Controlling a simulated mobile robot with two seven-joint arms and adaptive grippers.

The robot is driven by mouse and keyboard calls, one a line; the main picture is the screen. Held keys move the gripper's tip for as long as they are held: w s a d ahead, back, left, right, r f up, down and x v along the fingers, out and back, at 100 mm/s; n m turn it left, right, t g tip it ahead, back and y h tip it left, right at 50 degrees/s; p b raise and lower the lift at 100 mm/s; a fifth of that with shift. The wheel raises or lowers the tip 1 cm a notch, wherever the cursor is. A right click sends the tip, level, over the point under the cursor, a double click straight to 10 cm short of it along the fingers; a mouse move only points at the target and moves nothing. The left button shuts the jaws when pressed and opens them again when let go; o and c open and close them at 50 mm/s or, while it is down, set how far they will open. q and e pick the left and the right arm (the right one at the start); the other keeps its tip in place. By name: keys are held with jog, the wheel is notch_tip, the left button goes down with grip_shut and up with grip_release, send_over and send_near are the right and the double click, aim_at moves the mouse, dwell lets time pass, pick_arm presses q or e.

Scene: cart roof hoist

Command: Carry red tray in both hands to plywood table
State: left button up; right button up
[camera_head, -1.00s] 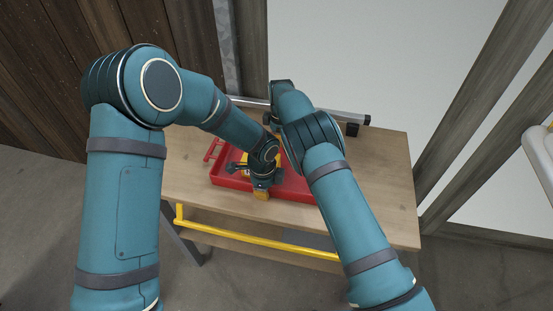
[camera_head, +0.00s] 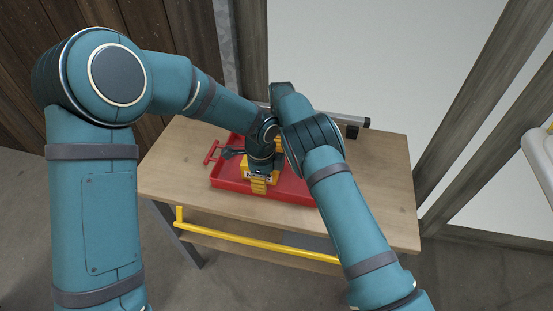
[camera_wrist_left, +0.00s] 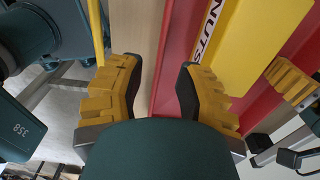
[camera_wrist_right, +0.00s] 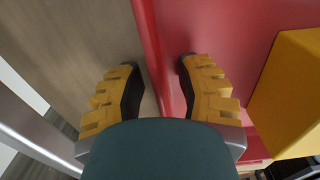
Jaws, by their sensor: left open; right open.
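The red tray (camera_head: 228,180) lies on a wooden-topped bench (camera_head: 175,180); its left handle shows, its right end is hidden behind my right arm. A yellow box (camera_wrist_left: 245,45) lettered NUTS stands in it. My left gripper (camera_wrist_left: 158,70) is open, at the tray's near side, with the red wall between or just below its fingers. My right gripper (camera_wrist_right: 158,68) is open, at the tray's far side, with the red rim running between its fingers. Neither visibly grips it. I cannot tell whether this bench is the plywood table; no other table shows.
A yellow rail (camera_head: 260,245) runs along the bench's front. A grey bar with a dark end (camera_head: 352,122) lies at the back right. The bench top right of the tray (camera_head: 380,180) is bare. A pale wall and wooden posts stand behind.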

jog(key=shift+r, duration=4.05)
